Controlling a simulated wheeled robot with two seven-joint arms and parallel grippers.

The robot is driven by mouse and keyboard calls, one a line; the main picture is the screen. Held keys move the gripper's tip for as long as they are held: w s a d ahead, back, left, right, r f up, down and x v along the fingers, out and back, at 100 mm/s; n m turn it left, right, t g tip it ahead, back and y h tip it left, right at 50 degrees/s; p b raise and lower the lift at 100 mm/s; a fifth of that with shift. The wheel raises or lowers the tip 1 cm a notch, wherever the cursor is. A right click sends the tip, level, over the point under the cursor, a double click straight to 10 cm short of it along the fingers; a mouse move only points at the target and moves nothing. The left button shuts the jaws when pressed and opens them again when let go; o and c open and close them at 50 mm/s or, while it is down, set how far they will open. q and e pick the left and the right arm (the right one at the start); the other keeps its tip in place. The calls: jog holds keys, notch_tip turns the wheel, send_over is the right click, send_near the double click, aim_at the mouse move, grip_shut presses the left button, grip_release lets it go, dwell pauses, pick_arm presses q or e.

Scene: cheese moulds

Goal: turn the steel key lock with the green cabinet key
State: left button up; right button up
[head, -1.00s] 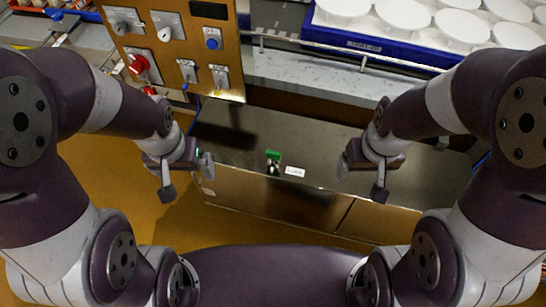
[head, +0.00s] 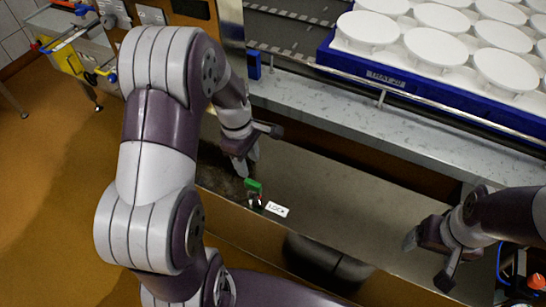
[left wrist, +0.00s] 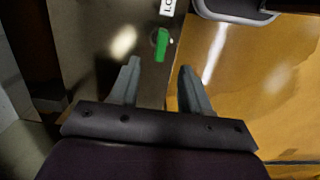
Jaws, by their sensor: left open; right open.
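The green cabinet key (head: 253,186) stands in the steel key lock (head: 257,201) on top of the dark steel cabinet, beside a white LOCK label (head: 277,209). In the left wrist view the green key (left wrist: 161,45) lies just beyond the fingertips, roughly in line with the gap between them; its head hides most of the lock. My left gripper (head: 249,160) is open and empty, above and behind the key, apart from it. It also shows in the left wrist view (left wrist: 159,67). My right gripper (head: 426,262) is open and empty, far right of the lock.
A blue tray (head: 385,83) of white round moulds stands behind a metal rail on the pale counter (head: 350,112). A control panel is partly hidden by my left arm. The cabinet top (head: 340,190) between my grippers is clear.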

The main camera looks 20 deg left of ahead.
aim_at(253, 188)
pick_arm(q)
jog(key=shift+s+a+f, duration=0.3)
jog(key=shift+f, duration=0.35)
jog(key=f+b, duration=0.1)
jog(key=f, duration=0.2)
jog(key=d+f, duration=0.1)
jog(key=f, duration=0.3)
jog(key=f+b, duration=0.1)
jog(key=f, duration=0.2)
jog(key=shift+w+d+f+b, duration=0.1)
jog(key=shift+d+f+b, duration=0.05)
jog(key=shift+d+b, duration=0.15)
jog(key=shift+f, duration=0.35)
pick_arm(e)
jog(key=f, duration=0.2)
jog(key=shift+a+f, duration=0.2)
jog(key=shift+f, duration=0.15)
